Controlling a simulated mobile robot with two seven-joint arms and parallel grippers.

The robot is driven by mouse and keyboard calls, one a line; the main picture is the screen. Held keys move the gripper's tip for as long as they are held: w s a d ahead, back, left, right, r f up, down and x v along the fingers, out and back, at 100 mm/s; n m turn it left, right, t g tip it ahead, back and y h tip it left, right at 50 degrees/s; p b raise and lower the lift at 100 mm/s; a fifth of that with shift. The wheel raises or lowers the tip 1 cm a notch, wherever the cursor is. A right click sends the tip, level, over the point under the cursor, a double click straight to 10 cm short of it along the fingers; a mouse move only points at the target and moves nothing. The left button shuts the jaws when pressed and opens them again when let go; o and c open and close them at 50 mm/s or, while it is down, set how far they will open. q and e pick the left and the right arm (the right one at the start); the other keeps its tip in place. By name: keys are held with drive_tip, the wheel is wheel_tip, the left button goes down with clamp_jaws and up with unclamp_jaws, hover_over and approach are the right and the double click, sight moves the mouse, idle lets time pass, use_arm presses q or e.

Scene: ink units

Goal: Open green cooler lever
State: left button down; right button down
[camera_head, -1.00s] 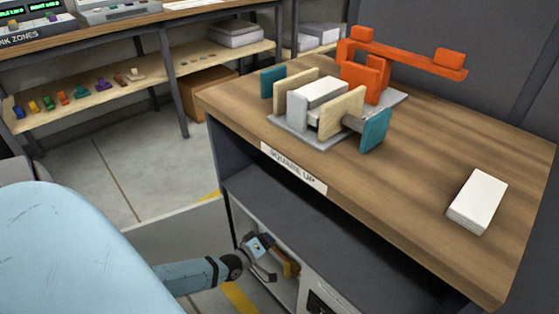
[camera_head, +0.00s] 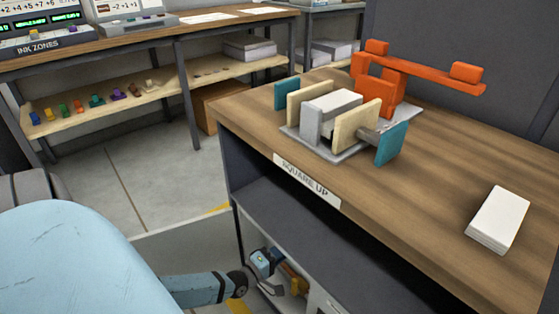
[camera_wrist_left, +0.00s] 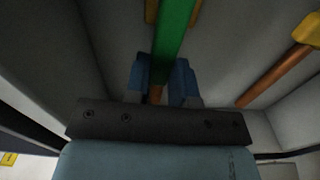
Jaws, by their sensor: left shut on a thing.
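My left gripper (camera_head: 275,276) is low under the wooden table, inside the open space below its lower shelf. In the left wrist view its two blue fingers (camera_wrist_left: 161,82) are shut on a green lever (camera_wrist_left: 174,35), which runs up and away from between them. The lever's far end is out of the frame. In the head view my arm and gripper hide the green lever. My right gripper is not in view.
An orange-brown bar (camera_wrist_left: 275,76) with a yellow end is to the right of the green lever, by a grey wall. The table (camera_head: 420,215) above holds a press-like fixture (camera_head: 335,115), an orange lever device (camera_head: 425,70) and a white paper stack (camera_head: 498,218).

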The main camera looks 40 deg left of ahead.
use_arm(q)
drive_tip(key=shift+s+d, duration=0.1)
drive_tip(key=c, duration=1)
unclamp_jaws()
drive_tip(key=shift+o, duration=0.2)
drive_tip(key=s+a+p, duration=0.1)
drive_tip(key=s+p, duration=0.3)
drive_tip(key=s, duration=0.9)
drive_tip(key=shift+s, duration=0.35)
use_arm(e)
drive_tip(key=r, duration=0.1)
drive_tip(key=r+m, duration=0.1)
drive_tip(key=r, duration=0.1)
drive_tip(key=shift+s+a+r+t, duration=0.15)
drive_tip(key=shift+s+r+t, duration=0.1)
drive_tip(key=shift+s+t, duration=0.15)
